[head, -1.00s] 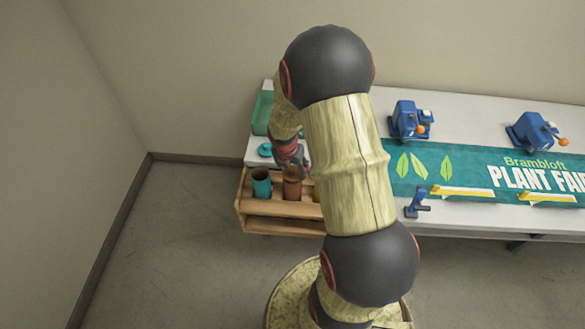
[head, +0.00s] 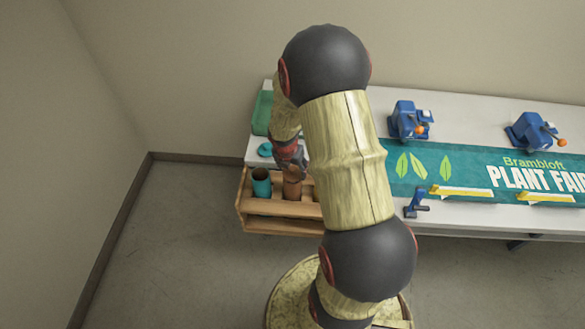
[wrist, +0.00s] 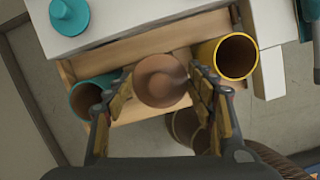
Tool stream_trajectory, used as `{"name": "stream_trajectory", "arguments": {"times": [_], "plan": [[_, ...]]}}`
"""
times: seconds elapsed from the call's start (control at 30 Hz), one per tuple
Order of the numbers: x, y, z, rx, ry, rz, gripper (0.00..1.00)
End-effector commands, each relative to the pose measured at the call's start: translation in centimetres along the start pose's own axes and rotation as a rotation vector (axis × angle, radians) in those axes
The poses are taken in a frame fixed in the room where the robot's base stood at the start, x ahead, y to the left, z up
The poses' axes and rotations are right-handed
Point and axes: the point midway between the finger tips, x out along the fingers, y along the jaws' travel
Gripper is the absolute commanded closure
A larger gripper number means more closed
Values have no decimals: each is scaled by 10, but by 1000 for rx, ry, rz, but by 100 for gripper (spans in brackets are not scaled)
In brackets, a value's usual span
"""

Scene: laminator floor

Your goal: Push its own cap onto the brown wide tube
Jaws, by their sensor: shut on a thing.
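The brown wide tube (head: 292,190) stands upright in the wooden rack, right of a teal tube. My gripper (head: 293,168) is directly over its top in the head view. In the wrist view my gripper (wrist: 160,85) is shut on a round brown cap (wrist: 160,80), with a finger on each side. The cap faces the camera and hides what is beneath it. I cannot tell whether it touches the tube's rim or how far down it sits.
The wooden rack (head: 262,208) also holds the open teal tube (head: 261,183) and a yellow-rimmed tube (wrist: 235,56). A teal cap (head: 265,149) lies on the white table. Another brownish open round thing (wrist: 187,127) shows close to my right finger. Blue machines stand farther right.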

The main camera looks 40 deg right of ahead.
Motion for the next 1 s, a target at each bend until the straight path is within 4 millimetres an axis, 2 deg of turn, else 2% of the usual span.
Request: {"name": "stream_trajectory", "arguments": {"times": [1.0], "plan": [[6, 0, -1, 0, 0, 1, 56]]}}
